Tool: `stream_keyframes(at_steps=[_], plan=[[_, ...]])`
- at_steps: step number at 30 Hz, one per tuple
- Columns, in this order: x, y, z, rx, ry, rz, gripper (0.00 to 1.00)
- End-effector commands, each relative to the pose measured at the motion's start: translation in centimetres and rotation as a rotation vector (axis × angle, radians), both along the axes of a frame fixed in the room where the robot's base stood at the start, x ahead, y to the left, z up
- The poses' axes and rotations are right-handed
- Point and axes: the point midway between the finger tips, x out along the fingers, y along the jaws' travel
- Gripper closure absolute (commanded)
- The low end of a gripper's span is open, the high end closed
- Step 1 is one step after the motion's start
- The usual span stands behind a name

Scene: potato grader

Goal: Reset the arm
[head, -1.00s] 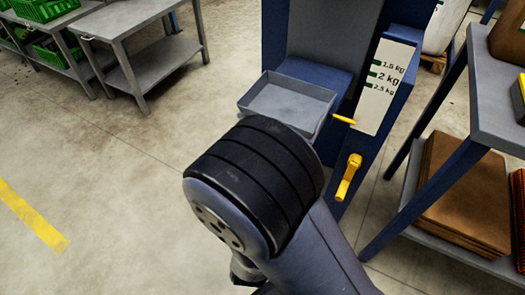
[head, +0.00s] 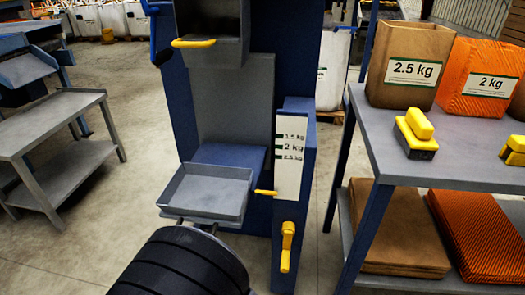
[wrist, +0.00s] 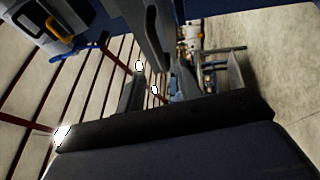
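My arm shows in the head view as a dark, banded rounded joint at the bottom, in front of the blue weighing machine (head: 262,215). My gripper is outside the head view. In the wrist view, dark grey parts of my gripper (wrist: 150,70) stand above a wide dark edge of my own arm. I see no object held there, but I cannot make out both fingertips or the gap between them.
The machine has a grey tray (head: 205,190), a weight scale (head: 290,155) and a yellow crank (head: 287,246). At right, a shelf table (head: 455,160) holds a brown bag (head: 408,60), orange bags (head: 480,75) and yellow-handled tools (head: 416,133). A grey side table (head: 60,120) stands left; floor between is clear.

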Motion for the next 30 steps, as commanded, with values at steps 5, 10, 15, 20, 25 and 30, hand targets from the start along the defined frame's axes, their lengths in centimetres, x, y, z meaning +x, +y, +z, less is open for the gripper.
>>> stream_keyframes(at_steps=[5, 10, 15, 20, 25, 30], plan=[[2.8, 0.7, 0.4, 0.003, -0.003, -0.006, 0.66], [5.5, 1.7, 0.9, 0.003, -0.001, -0.003, 0.66], [7.5, 2.3, 1.3, 0.001, -0.003, -0.003, 0.66], [8.2, 2.3, 1.4, 0.0, -0.002, -0.001, 0.66], [8.3, 2.3, 1.4, 0.0, -0.002, 0.0, 0.66], [8.3, 2.3, 1.4, -0.001, -0.001, 0.0, 0.66]])
